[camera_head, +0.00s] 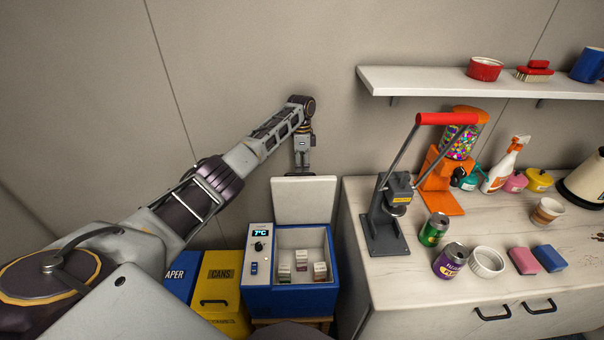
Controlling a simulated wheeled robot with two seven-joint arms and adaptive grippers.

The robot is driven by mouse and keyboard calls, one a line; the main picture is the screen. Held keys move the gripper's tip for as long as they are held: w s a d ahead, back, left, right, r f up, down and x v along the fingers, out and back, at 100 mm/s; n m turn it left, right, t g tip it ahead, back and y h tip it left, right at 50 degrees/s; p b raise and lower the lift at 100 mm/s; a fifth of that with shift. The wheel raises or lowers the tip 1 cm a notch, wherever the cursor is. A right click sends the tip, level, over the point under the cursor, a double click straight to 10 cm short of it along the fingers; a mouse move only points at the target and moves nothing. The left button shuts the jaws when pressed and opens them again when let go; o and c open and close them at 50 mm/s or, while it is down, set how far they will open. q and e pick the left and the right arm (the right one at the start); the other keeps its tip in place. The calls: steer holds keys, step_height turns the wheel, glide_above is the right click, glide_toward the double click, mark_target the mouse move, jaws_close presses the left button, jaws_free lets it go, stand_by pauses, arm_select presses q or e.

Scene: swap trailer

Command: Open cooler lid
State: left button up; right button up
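The blue cooler (262,300) stands on a low wooden support in the lower middle of the head view. Its pale lid (303,200) stands raised at the back, and the light-coloured inside shows with several small boxes in it. A panel on its left reads 7°C. My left gripper (303,172) points down at the top edge of the lid, just above or behind it. Its fingertips are small and partly hidden, so I cannot tell whether they touch the lid or are open. My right gripper is not in view.
Blue (181,284) and yellow (220,284) bins stand left of the cooler. The counter (400,292) on the right holds a press with a red handle (446,119), cans, a bowl and sponges. A shelf (430,80) hangs above it.

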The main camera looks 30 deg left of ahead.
arm_select(q)
step_height(320, 180, up, 7)
stand_by(0.4)
steer(key=shift+s+f, duration=0.1)
steer(key=shift+f, duration=0.05)
stand_by(0.5)
